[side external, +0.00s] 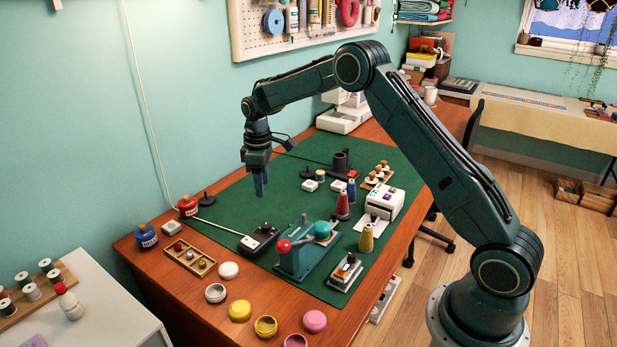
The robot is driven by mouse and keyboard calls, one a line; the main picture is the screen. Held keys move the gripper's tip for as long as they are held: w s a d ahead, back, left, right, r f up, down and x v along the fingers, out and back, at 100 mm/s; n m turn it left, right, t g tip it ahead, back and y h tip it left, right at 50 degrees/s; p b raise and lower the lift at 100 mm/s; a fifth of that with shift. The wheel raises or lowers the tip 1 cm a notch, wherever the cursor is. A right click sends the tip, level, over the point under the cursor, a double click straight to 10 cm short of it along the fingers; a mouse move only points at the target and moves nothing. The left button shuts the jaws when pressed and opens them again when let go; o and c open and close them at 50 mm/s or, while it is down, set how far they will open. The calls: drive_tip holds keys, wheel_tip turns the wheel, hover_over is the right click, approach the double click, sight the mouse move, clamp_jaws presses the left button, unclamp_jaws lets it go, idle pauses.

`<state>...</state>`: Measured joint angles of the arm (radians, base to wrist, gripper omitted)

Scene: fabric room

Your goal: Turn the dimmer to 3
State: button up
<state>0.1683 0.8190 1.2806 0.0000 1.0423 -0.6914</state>
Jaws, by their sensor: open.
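A small black box (265,238) lies on the left part of the green cutting mat, with a pale cable running into its left end. It may be the dimmer, but its markings are too small to read. A white box (382,203) with small dark and coloured details on its face stands at the mat's right side; I cannot tell if it has a dial. My gripper (260,188) hangs pointing down above the mat, behind and above the black box.
A green press with a red ball handle (284,246) stands in front of the black box. Thread cones (343,205), a wooden tray (189,257), and several round tins (240,310) surround it. A black disc with a peg (207,199) is left. Bare mat (240,205) lies below my gripper.

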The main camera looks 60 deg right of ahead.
sight(266, 225)
drive_tip(key=shift+f, duration=0.15)
drive_tip(key=shift+f, duration=6.8)
drive_tip(key=c, duration=1)
